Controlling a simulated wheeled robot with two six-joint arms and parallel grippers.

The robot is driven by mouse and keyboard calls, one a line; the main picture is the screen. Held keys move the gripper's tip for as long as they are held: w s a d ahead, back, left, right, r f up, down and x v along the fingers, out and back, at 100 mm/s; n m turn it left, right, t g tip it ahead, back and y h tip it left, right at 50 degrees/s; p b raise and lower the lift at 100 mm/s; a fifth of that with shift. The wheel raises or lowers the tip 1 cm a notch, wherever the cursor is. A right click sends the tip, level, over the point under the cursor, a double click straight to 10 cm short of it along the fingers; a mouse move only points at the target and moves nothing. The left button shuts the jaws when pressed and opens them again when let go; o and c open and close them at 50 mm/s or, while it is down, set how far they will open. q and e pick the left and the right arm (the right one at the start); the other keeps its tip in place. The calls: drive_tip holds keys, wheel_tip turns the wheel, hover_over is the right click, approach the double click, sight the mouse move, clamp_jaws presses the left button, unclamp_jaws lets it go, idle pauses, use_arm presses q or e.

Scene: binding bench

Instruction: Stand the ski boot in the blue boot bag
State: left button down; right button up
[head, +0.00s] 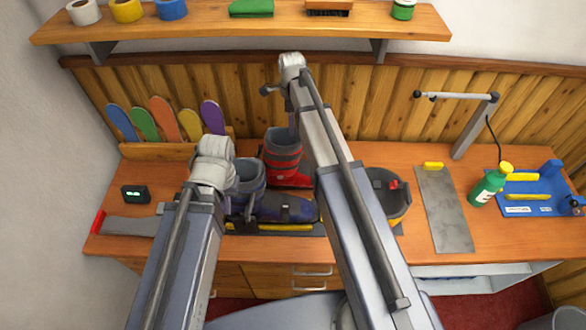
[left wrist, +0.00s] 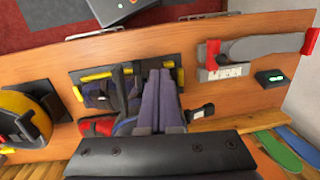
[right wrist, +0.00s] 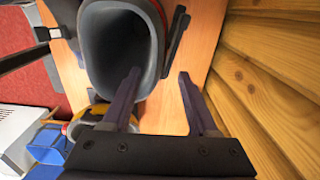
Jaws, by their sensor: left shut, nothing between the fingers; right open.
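A red ski boot (head: 283,158) with a grey liner stands upright at the back of the bench. Its open cuff (right wrist: 120,45) fills the upper part of the right wrist view. My right gripper (right wrist: 158,76) is open above it, one finger overlapping the cuff's rim and the other outside; contact cannot be told. A dark blue boot (head: 285,207) sits on a holder with yellow pads. My left gripper (left wrist: 158,76) is shut and empty above that boot and hides part of it. I cannot make out a blue boot bag; my right arm covers part of the bench.
A yellow and dark grey open container (head: 396,208) stands beside my right arm. A small clock (head: 136,194) stands left. A shelf (head: 215,30) hangs above.

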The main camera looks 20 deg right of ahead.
drive_tip(key=f+b, duration=0.5)
drive_tip(key=shift+s+d, duration=0.2)
drive_tip(key=shift+s, duration=0.15)
clamp_jaws()
idle(1.2)
